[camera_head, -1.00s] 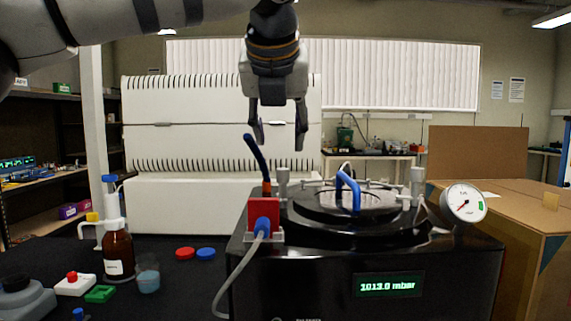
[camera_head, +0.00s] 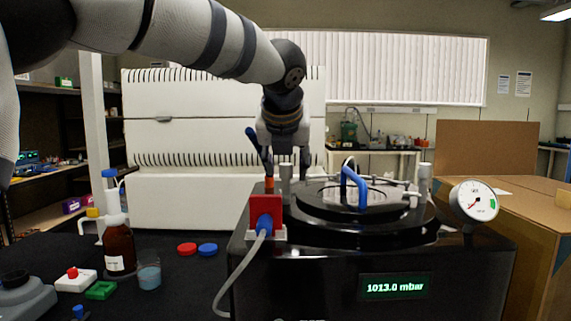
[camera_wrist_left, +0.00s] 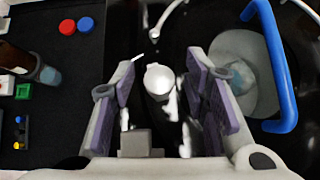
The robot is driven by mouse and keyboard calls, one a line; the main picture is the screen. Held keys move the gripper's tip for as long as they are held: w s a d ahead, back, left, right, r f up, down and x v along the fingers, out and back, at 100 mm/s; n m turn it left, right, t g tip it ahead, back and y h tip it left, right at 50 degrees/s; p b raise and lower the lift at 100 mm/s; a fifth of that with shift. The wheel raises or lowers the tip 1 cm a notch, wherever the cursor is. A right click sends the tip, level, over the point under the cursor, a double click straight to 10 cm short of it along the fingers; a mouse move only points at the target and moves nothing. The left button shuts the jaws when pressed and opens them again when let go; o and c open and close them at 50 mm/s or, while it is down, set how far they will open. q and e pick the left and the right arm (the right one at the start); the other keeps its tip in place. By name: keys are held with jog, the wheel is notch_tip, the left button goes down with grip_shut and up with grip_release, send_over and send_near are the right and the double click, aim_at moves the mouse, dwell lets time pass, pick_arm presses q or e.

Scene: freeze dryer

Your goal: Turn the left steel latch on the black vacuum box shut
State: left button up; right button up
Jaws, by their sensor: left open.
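The black vacuum box (camera_head: 330,270) stands at the front centre, its round lid fitted with a blue handle (camera_head: 352,186). The left steel latch (camera_head: 286,173) is a short upright post at the lid's left edge. My left gripper (camera_head: 285,170) points straight down at this latch, its fingers on either side. In the left wrist view, the pale round latch top (camera_wrist_left: 158,80) lies between the open purple-padded fingers (camera_wrist_left: 164,92). I see no finger contact with it. The right steel latch (camera_head: 424,178) stands across the lid. My right gripper is out of view.
A pressure gauge (camera_head: 474,200) sits at the box's right. A brown bottle (camera_head: 118,248), a small beaker (camera_head: 149,272) and red and blue caps lie left.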

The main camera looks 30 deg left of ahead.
pick_arm(q)
jog(key=shift+w+a, duration=0.1)
jog(key=shift+a, duration=0.05)
grip_shut()
